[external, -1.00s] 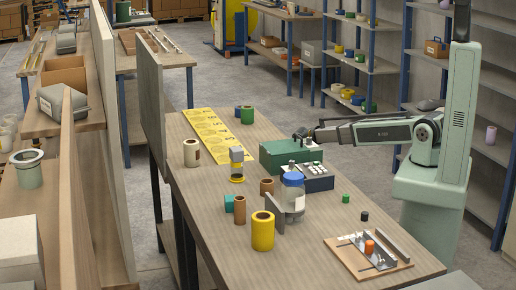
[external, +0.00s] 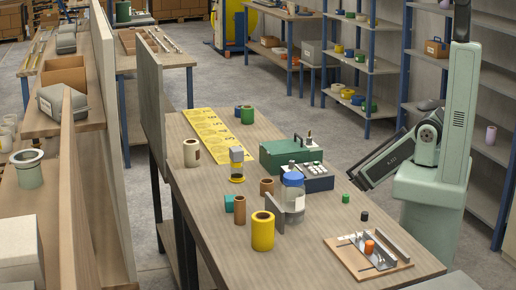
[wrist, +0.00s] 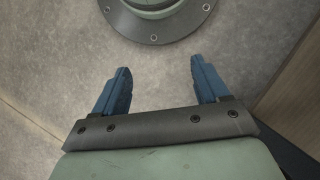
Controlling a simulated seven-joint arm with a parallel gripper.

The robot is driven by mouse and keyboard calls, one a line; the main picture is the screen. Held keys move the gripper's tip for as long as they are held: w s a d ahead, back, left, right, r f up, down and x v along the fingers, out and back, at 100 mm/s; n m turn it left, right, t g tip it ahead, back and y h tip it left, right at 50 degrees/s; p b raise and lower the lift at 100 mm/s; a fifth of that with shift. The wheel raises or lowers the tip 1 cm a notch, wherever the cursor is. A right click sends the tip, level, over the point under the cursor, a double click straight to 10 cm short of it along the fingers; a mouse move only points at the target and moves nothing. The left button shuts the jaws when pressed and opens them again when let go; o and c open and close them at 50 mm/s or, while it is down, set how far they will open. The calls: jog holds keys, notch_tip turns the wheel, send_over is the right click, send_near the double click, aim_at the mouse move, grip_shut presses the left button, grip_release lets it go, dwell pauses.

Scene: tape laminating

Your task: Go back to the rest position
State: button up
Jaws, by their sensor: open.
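My gripper (wrist: 160,66) is open and empty in the wrist view, its two blue fingers spread apart over bare grey floor. The round bolted foot of a green pedestal, which looks like my base, shows just beyond the fingertips. In the external view my arm is folded back beside the table's right edge, with the forearm sloping down. The gripper itself cannot be made out there.
The workbench (external: 215,205) holds a green case (external: 279,158), a dark box (external: 318,184), a blue-lidded jar (external: 293,200), a yellow cylinder (external: 262,236), a yellow strip (external: 214,132) and a wooden board with a fixture (external: 345,264). Shelves (external: 485,150) stand behind my arm.

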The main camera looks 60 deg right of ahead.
jog(key=s+a+n+g, duration=0.1)
jog(key=s+a, duration=0.1)
jog(key=s, duration=0.5)
jog(key=shift+s+a+r, duration=0.15)
jog(key=shift+s+r, duration=0.1)
dwell(0.3)
